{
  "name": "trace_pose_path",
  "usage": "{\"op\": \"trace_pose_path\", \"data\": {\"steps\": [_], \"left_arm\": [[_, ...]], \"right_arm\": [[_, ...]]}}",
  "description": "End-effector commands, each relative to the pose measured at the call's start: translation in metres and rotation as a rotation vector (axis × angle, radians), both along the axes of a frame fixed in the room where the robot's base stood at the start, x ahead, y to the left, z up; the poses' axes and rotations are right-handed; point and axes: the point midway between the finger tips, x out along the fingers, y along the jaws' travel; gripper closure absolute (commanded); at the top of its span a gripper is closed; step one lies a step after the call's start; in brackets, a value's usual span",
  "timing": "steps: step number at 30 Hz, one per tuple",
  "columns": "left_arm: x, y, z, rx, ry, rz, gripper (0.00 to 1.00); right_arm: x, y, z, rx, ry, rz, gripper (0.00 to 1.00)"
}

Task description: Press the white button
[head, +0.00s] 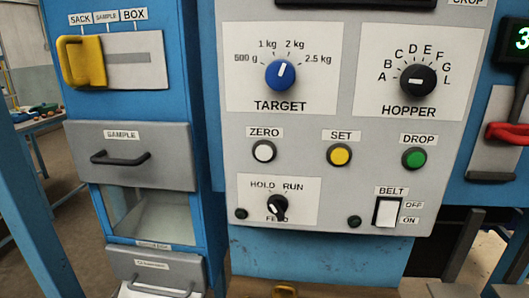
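The white button (263,151) is round with a black ring. It sits under the ZERO label (264,132) on the grey control panel (330,185), left of the yellow SET button (339,154) and the green DROP button (414,158). Nothing covers or touches it in the head view. I cannot tell from this angle how far it stands out. Neither of my grippers can be made out in this view.
Above are the blue TARGET knob (280,75) and black HOPPER knob (418,81). Below are the FEED knob (278,208) and white BELT switch (386,212). A yellow handle (82,61) and SAMPLE drawer (133,156) are left; a red lever (507,133) is right.

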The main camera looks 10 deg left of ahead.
Motion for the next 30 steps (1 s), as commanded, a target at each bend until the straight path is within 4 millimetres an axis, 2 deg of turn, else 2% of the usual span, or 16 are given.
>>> {"op": "trace_pose_path", "data": {"steps": [1, 6, 30], "left_arm": [[0.0, 0.0, 0.0, 0.0, 0.0, 0.0, 0.72], [0.0, 0.0, 0.0, 0.0, 0.0, 0.0, 1.0], [0.0, 0.0, 0.0, 0.0, 0.0, 0.0, 1.0]], "right_arm": [[0.0, 0.0, 0.0, 0.0, 0.0, 0.0, 0.41], [0.0, 0.0, 0.0, 0.0, 0.0, 0.0, 0.41], [0.0, 0.0, 0.0, 0.0, 0.0, 0.0, 0.41]]}}
